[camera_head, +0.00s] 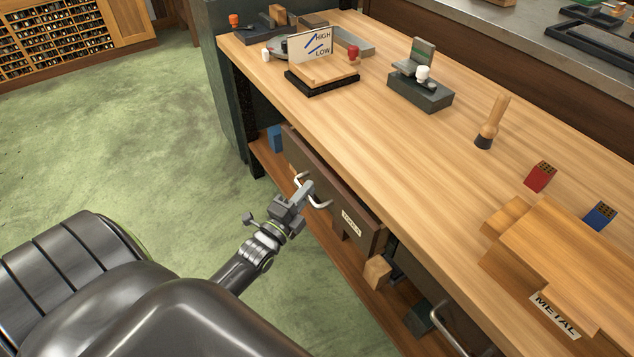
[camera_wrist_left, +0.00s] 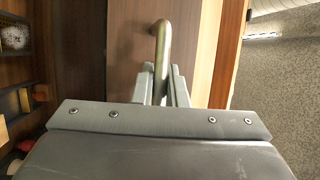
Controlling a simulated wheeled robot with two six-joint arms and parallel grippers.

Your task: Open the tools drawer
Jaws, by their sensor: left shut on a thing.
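The tools drawer (camera_head: 322,182) has a brown front with a label reading TOOLS, under the front edge of the workbench. Its pale metal bar handle (camera_head: 325,205) stands out from the front. My left gripper (camera_head: 304,191) is at the handle, shut on its middle. In the left wrist view the handle (camera_wrist_left: 162,38) runs between the two fingers of the gripper (camera_wrist_left: 161,82). I cannot tell from these views whether the drawer stands slightly out. My right gripper is not in view.
The wooden workbench (camera_head: 430,165) holds a HIGH/LOW sign (camera_head: 311,44), a dark green device (camera_head: 420,92), a wooden-handled tool (camera_head: 491,122), red (camera_head: 540,177) and blue (camera_head: 600,215) blocks and a wooden METAL box (camera_head: 560,265). A lower shelf (camera_head: 330,238) runs beneath. Green floor (camera_head: 140,150) is clear.

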